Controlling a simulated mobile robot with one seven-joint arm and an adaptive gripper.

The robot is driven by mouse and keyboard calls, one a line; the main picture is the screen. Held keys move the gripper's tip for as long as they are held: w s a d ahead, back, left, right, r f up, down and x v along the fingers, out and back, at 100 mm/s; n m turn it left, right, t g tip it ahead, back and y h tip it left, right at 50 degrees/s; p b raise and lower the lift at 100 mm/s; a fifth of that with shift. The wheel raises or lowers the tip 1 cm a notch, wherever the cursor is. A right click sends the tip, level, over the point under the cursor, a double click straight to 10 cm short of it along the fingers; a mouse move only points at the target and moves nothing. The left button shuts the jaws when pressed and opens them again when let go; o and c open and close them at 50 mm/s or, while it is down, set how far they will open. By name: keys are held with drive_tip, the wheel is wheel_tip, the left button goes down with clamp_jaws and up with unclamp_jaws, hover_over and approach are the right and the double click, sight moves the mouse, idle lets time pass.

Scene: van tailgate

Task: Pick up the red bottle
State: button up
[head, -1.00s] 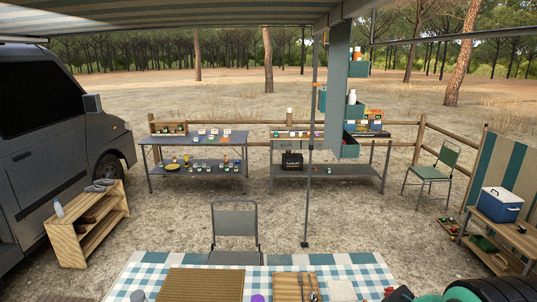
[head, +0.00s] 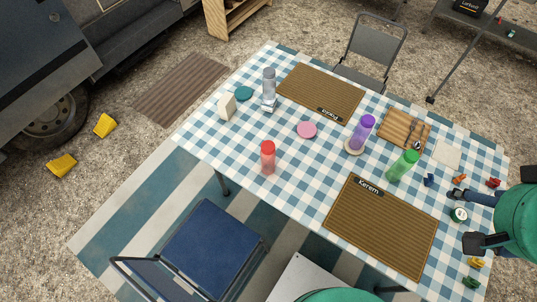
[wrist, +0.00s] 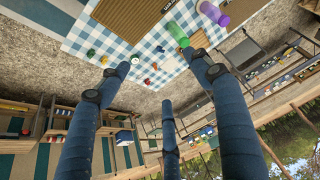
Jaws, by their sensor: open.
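The red bottle (head: 268,158) stands upright on the blue-and-white checked tablecloth, near the table's front left edge in the head view. My gripper (head: 463,218) is at the right end of the table, far to the right of the red bottle, open and empty. In the wrist view its blue fingers (wrist: 158,70) are spread wide, with the tablecloth beyond them. The red bottle does not show in the wrist view.
A purple bottle (head: 362,133), a green bottle (head: 403,165) and a grey bottle (head: 269,83) stand on the table. A pink coaster (head: 307,130) lies right of the red bottle. A blue chair (head: 213,245) stands at the table's near side. Small figures lie near my gripper.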

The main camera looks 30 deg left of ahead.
drive_tip(key=shift+o, duration=0.3)
idle(0.4)
drive_tip(key=w+a+f+n+g+y, duration=0.1)
drive_tip(key=w+a+f+g, duration=0.15)
drive_tip(key=w+a, duration=0.8)
drive_tip(key=n+g+h+b, duration=0.1)
drive_tip(key=n+g+b, duration=0.1)
drive_tip(key=n+g, duration=0.1)
hover_over(268, 147)
wheel_tip(268, 147, down, 30)
drive_tip(key=shift+w+r, duration=0.1)
drive_tip(key=shift+r, duration=0.1)
drive_tip(key=shift+a+f, duration=0.1)
drive_tip(key=shift+a, duration=0.05)
